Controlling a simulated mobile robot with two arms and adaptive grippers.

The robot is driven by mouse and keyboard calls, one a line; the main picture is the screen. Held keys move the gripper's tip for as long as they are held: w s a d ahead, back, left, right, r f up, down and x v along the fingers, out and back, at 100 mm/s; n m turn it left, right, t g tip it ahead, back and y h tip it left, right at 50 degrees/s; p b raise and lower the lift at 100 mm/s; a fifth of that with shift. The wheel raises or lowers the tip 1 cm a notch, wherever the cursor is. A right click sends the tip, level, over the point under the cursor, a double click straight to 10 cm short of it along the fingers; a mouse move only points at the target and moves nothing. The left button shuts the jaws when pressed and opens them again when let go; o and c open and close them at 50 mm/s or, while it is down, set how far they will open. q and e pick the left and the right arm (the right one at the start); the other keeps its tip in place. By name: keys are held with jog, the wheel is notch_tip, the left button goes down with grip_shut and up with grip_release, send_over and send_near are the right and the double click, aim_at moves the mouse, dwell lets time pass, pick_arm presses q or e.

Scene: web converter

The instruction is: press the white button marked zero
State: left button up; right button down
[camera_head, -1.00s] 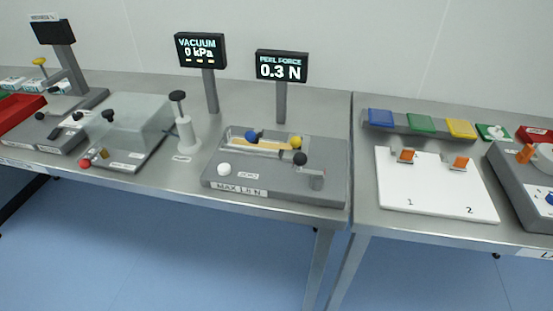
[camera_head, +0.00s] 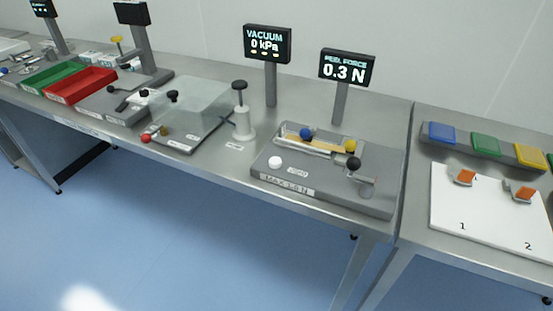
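The white round button (camera_head: 275,162) sits at the front left of a grey peel tester (camera_head: 330,195) on the steel table. A small label (camera_head: 297,172) lies just right of the button; its text is too small to read surely. The tester also carries a blue knob (camera_head: 306,133), a yellow knob (camera_head: 349,146) and a black knob on a crank (camera_head: 354,163). The peel force display (camera_head: 347,67) behind it reads 0.3 N. Neither of my grippers is in view.
A vacuum display (camera_head: 267,44) reads 0 kPa. A clear-lidded box (camera_head: 190,105) and a black-topped post (camera_head: 241,112) stand left of the tester. Right, across a table seam, is a white board (camera_head: 480,215) marked 1 and 2. Blue floor lies open in front.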

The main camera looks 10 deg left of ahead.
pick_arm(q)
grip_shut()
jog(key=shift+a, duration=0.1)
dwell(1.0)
